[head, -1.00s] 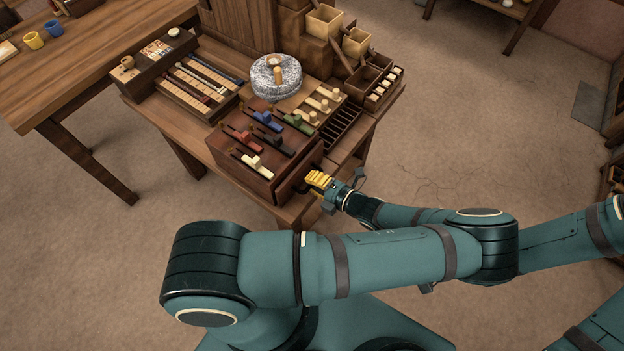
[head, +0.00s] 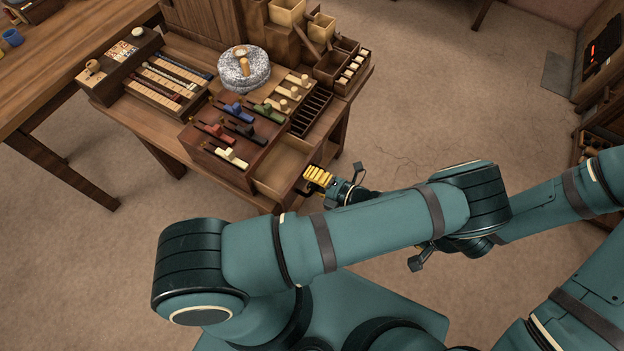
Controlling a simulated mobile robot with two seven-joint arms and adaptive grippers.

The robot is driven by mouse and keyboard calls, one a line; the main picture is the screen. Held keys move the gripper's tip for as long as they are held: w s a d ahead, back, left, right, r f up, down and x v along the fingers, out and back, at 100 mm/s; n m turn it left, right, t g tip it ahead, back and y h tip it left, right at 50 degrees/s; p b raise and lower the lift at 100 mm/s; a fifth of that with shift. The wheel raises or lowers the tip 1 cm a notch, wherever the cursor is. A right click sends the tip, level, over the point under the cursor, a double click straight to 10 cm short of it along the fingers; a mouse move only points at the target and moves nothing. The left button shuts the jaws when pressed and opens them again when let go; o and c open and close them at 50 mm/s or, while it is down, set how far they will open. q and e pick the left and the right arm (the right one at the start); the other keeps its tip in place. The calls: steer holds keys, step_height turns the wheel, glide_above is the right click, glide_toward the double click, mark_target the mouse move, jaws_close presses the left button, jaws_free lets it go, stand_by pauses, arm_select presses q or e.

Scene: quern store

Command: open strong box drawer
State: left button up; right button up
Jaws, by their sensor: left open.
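The strong box (head: 213,154) is a dark reddish-brown wooden box with coloured sliding levers on top, standing on the front corner of the wooden stand. Its drawer (head: 284,163) is pulled out to the right, and its pale, empty-looking inside shows. My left gripper (head: 312,179), with yellow fingers, is open at the drawer's front, on its outer side. The handle is hidden, and I cannot tell whether the fingers touch it. My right gripper (head: 418,260) is mostly hidden behind my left arm, well away from the box.
A round grey quern stone (head: 243,72) and a slatted rack (head: 312,112) stand behind the box. Trays with beaded rods (head: 168,84) lie to its left. A long wooden table (head: 60,60) is at the left. The floor right of the stand is clear.

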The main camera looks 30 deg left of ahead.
arm_select(q)
steer(key=o, duration=0.5)
step_height(320, 180, up, 6)
steer(key=shift+w, duration=0.15)
steer(key=shift+s+r, duration=0.2)
steer(key=shift+r, duration=1.05)
steer(key=c, duration=0.5)
steer(key=shift+r, duration=0.5)
